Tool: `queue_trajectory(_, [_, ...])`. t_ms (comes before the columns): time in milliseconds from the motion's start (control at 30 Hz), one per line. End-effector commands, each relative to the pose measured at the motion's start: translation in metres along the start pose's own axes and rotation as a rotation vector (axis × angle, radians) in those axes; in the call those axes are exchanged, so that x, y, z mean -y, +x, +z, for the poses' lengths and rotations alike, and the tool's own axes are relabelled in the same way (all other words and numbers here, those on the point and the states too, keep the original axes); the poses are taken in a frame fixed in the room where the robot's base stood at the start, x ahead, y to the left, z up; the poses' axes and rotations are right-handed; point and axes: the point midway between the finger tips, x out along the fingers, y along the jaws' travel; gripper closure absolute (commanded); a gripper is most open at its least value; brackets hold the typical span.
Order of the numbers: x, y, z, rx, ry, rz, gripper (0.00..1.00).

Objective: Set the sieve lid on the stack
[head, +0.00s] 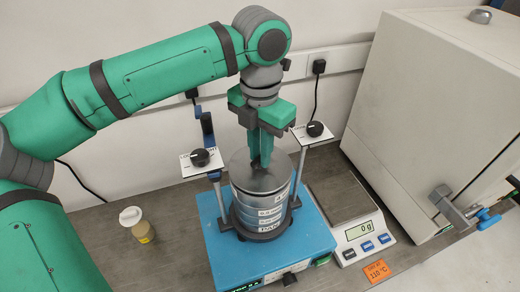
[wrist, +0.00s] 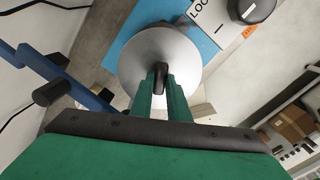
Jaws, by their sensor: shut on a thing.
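The sieve lid (head: 244,178) is a round grey metal disc with a dark knob, which shows in the wrist view between the fingers (wrist: 161,72). My gripper (head: 262,161) points down and is shut on the knob. The lid (wrist: 135,65) is level or nearly so, over the sieve stack (head: 270,213). The stack is a silver cylinder of labelled rings with a pan at the bottom, standing upright on a blue shaker (head: 318,238). The lid looks in line with the stack's top. I cannot tell whether it touches the rim or hangs just above it.
Two clamp posts with black knobs (head: 200,157) (head: 315,129) flank the stack closely. A balance (head: 353,230) reading 0 g and a large pale oven (head: 440,110) stand to the right.

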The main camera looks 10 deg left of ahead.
Motion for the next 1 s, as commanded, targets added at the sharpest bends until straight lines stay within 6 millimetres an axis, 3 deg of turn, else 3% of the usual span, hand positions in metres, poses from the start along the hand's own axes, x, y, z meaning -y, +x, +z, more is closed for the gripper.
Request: queue_trajectory(1000, [0.001,0.011,0.002,0.001,0.001,0.000,1.00])
